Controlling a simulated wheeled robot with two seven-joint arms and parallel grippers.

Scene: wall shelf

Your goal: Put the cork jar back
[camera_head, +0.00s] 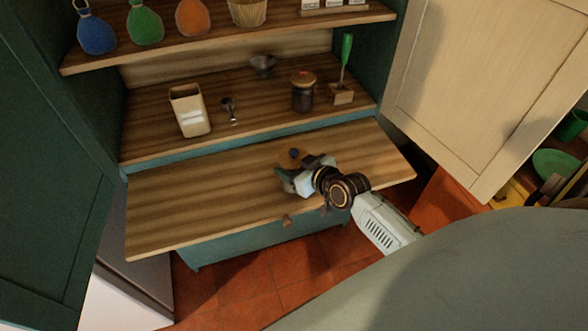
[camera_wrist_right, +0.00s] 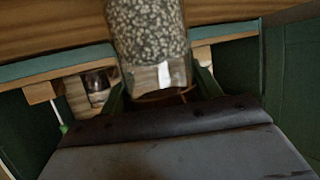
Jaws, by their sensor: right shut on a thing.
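In the right wrist view a clear glass jar (camera_wrist_right: 150,40) full of pale speckled contents stands between my right gripper's fingers (camera_wrist_right: 163,88). The fingers are shut on it, and its far end runs out of the picture. In the head view my right gripper (camera_head: 287,178) is over the pull-out board (camera_head: 190,210), below the lower shelf. The jar is mostly hidden there by the gripper; a small brown and dark blue patch (camera_head: 292,157) shows just beyond the fingers. I cannot make out a cork. My left gripper is not in view.
The lower shelf (camera_head: 150,145) holds a cream canister (camera_head: 189,110), a small metal scoop (camera_head: 230,109), a dark bowl (camera_head: 263,64), a dark lidded jar (camera_head: 302,91) and a green-handled tool in a block (camera_head: 343,90). Open doors flank the cupboard, including a pale one (camera_head: 480,90).

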